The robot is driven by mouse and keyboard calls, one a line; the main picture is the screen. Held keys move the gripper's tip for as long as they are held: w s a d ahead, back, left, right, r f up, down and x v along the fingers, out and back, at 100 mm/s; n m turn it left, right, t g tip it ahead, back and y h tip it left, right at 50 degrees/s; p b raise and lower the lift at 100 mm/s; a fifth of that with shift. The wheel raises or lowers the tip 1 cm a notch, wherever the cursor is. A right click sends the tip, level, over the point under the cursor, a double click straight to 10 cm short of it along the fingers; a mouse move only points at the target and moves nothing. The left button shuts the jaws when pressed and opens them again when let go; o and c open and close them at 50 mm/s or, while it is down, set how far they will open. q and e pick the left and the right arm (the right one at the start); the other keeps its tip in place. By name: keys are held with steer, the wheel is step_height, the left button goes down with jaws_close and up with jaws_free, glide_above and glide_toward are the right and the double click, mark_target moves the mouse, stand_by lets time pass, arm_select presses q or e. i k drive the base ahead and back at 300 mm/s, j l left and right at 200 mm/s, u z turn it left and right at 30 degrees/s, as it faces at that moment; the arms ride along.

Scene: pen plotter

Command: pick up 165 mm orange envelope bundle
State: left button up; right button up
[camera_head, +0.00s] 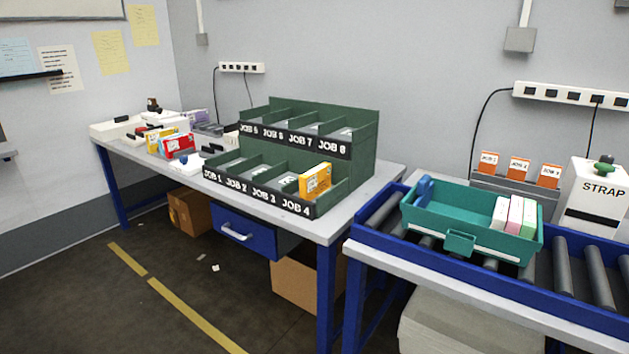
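An orange-yellow bundle (315,181) stands upright in the JOB 4 compartment of the green sorting rack (362,150), its top above the front lip. I cannot read its length. A second yellow-orange bundle (161,140) stands farther left on the grey table, beside a red bundle (179,146). Which of the two is the 165 mm one I cannot tell. Neither of my grippers is in view.
A teal tote (461,243) holding several pale packs (513,215) sits on the blue roller conveyor (570,265). A white STRAP machine (594,195) and orange JOB cards (518,169) stand behind. The floor before the grey table (325,228) is mostly clear.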

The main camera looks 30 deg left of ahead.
mark_target(313, 183)
steer(key=i+j, duration=0.15)
steer(key=j, duration=0.2)
steer(key=i+j, duration=0.2)
steer(key=j, duration=0.2)
steer(key=i+j, duration=0.15)
steer(key=j, duration=0.2)
steer(key=i+j, duration=0.2)
steer(key=j, duration=0.15)
steer(key=i+j, duration=0.15)
steer(key=j, duration=0.2)
steer(key=i+z, duration=0.05)
